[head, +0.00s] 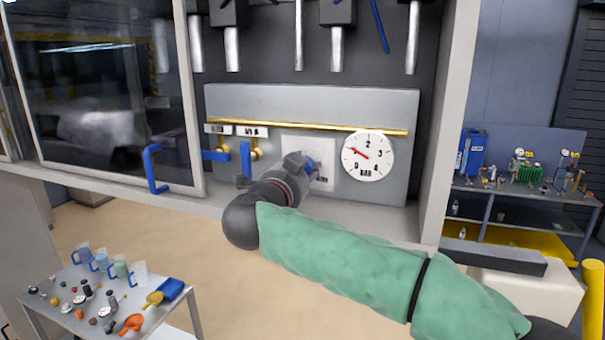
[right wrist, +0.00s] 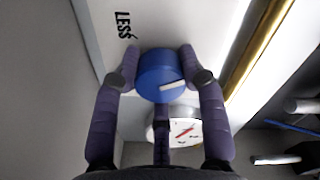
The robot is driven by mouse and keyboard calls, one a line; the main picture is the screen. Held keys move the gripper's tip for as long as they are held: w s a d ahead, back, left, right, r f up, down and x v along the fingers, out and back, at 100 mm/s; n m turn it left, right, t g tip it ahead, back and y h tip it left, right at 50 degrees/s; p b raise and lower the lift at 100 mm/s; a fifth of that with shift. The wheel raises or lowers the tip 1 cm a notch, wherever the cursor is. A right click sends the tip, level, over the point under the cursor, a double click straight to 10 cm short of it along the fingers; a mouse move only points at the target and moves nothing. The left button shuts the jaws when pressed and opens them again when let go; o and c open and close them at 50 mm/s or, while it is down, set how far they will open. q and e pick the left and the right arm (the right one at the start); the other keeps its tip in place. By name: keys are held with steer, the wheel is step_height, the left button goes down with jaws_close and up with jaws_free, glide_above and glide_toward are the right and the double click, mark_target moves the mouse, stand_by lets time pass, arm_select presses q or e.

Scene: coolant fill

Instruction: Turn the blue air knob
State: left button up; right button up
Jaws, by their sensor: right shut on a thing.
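The blue air knob (right wrist: 155,72) is round with a white pointer line and sits on the pale panel. In the right wrist view my right gripper (right wrist: 162,78) has its fingers on either side of the knob, shut on it. In the head view my right gripper (head: 306,166) reaches the panel left of the gauge and mostly hides the knob; a bit of blue shows there. The round white BAR gauge (head: 368,156) has a red needle pointing up-left, near 1. My left gripper is in neither view.
Two blue-handled valves (head: 246,158) sit on the panel's left under a brass pipe (head: 310,126). A glass door with a blue handle (head: 154,169) stands at left. A small table (head: 150,325) holds jugs and small parts. A bench (head: 530,190) stands at right.

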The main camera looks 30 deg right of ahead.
steer(key=m+b, duration=0.1)
steer(key=m, duration=0.1)
steer(key=m+b, duration=0.4)
steer(key=shift+f, duration=0.3)
steer(key=m+b, duration=0.5)
steer(key=m, duration=0.1)
steer(key=shift+w+a+f+m+b, duration=0.1)
steer(key=shift+m+b, duration=0.2)
steer(key=m+b, duration=0.4)
steer(key=m, duration=0.2)
steer(key=m+b, duration=0.2)
steer(key=m, duration=0.1)
steer(key=shift+w+a+m, duration=0.1)
steer(key=shift+m, duration=0.3)
steer(key=shift+m+b, duration=0.8)
steer(key=shift+m, duration=0.5)
